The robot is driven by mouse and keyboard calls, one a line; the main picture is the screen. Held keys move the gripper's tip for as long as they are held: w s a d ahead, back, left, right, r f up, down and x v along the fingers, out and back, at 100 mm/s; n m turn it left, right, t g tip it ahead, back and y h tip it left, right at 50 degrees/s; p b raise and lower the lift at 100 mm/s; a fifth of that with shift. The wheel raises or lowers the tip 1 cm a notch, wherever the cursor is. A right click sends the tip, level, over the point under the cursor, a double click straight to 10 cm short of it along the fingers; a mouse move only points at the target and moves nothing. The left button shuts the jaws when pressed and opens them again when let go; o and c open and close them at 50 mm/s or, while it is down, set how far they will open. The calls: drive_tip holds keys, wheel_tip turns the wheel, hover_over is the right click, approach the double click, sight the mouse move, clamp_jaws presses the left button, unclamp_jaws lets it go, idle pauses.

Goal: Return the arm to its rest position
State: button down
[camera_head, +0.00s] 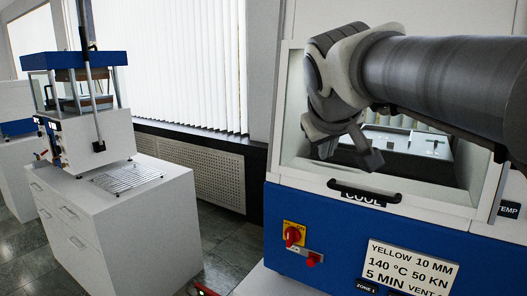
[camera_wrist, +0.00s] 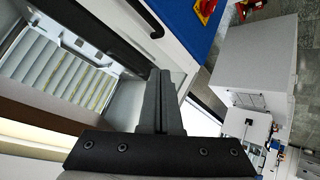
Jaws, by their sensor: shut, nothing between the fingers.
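My arm reaches in from the right in the head view, in front of the open chamber of a white and blue press (camera_head: 285,215). My gripper (camera_head: 372,160) is at the chamber's front opening, above the black handle (camera_head: 364,190). In the wrist view my gripper (camera_wrist: 166,75) has its two dark fingers together, with nothing between them. The chamber opening lies to the left of the fingers there. The gripper hides part of the chamber's inside in the head view.
A sign (camera_head: 408,268) and a red knob on a yellow plate (camera_head: 293,234) sit on the press front. A second press (camera_head: 90,140) stands on a white cabinet (camera_head: 135,235) at left. Grey floor (camera_head: 222,245) lies between. Window blinds (camera_head: 170,60) are behind.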

drive_tip(key=s+f+m+g+y+p, duration=0.1)
drive_tip(key=s+f+p, duration=0.3)
drive_tip(key=s, duration=0.5)
drive_tip(key=s+f+m+g+y+p, duration=0.1)
drive_tip(key=s+f+g+p, duration=0.2)
drive_tip(key=s, duration=0.7)
wheel_tip(320, 180, down, 2)
drive_tip(key=p, duration=0.3)
drive_tip(key=shift+s+d+m, duration=0.25)
drive_tip(key=shift+d+m, duration=0.15)
